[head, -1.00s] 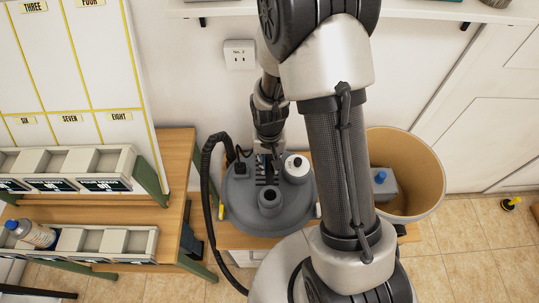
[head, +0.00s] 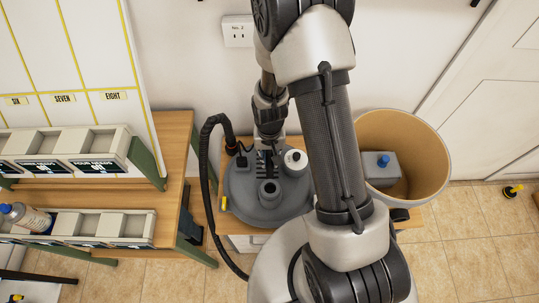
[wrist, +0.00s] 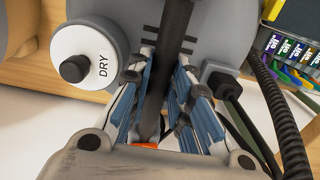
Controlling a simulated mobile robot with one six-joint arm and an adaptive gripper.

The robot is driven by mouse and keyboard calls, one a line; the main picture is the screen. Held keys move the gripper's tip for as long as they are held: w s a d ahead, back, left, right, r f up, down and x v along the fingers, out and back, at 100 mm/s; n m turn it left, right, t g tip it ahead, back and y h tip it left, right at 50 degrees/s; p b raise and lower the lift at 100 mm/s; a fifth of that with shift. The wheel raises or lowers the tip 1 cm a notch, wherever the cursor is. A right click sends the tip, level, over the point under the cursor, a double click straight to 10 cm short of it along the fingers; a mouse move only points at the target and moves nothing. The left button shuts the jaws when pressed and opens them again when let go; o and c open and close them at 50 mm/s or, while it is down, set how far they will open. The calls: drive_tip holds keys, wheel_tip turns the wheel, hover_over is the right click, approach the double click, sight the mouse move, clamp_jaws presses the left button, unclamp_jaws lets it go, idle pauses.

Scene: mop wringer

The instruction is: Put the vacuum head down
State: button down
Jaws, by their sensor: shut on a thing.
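The vacuum head (head: 240,202) is a wide grey round lid with a dark round port, a white knob, a plug block and a yellow tab at its left edge. It is over the low wooden cabinet right of the shelves; I cannot tell whether it touches the top. My gripper (head: 266,155) comes down on its far side. In the wrist view, my gripper (wrist: 160,100) has its blue-padded fingers on both sides of the dark handle bar (wrist: 174,40) of the vacuum head. The white knob (wrist: 98,44), marked DRY, is left of the fingers. The vacuum head's underside is hidden.
A black hose (head: 205,170) loops left of the vacuum head. A large tan drum (head: 437,160) stands at the right, with a grey box with a blue cap (head: 384,160) inside. Shelves with bins (head: 105,225) are at the left. Tiled floor (head: 470,250) is open at the right.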

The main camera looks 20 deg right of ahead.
drive_tip(key=c, duration=1.5)
unclamp_jaws()
drive_tip(key=shift+o, duration=0.2)
drive_tip(key=s+r+n+t+p, duration=0.1)
drive_tip(key=s+r+p, duration=0.1)
drive_tip(key=r, duration=1.3)
drive_tip(key=s+r+n+t+p, duration=0.1)
drive_tip(key=s+r+p, duration=0.15)
drive_tip(key=r, duration=1.25)
drive_tip(key=s+r+n+t, duration=0.1)
drive_tip(key=s+r+t, duration=0.1)
drive_tip(key=s+r, duration=0.7)
drive_tip(key=shift+s+a+r+n+t, duration=0.3)
drive_tip(key=shift+s+a, duration=0.15)
drive_tip(key=shift+s, duration=1.5)
